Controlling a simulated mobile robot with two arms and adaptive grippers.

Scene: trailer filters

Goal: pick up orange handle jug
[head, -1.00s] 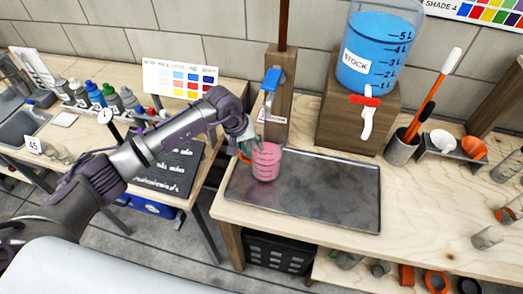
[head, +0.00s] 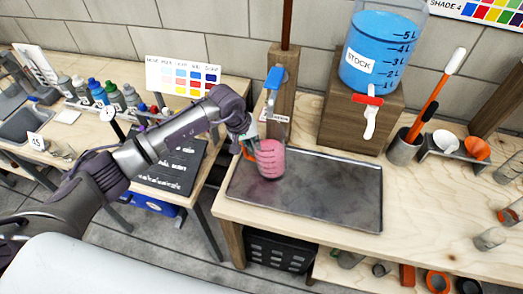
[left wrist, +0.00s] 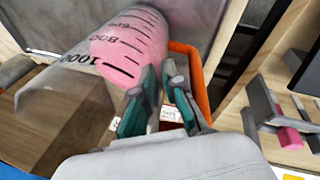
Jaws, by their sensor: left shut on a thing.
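The jug (head: 270,160) is clear with graduation marks and holds pink liquid. In the head view it is at the left end of the dark metal tray (head: 330,195); whether its base touches the tray I cannot tell. Its orange handle (head: 249,152) faces left, toward my arm. My left gripper (head: 247,138) is shut on this handle. In the left wrist view the teal-padded fingers (left wrist: 160,98) are close together in front of the orange handle (left wrist: 188,75), with the jug (left wrist: 112,55) to the left. My right gripper is not in view.
A blue-lever tap on a wooden post (head: 283,95) stands just behind the jug. A stock tank of blue liquid (head: 382,50) with a red-handled tap sits on a wooden block to the right. The tray's middle and right are bare. A side table (head: 60,135) with bottles stands left.

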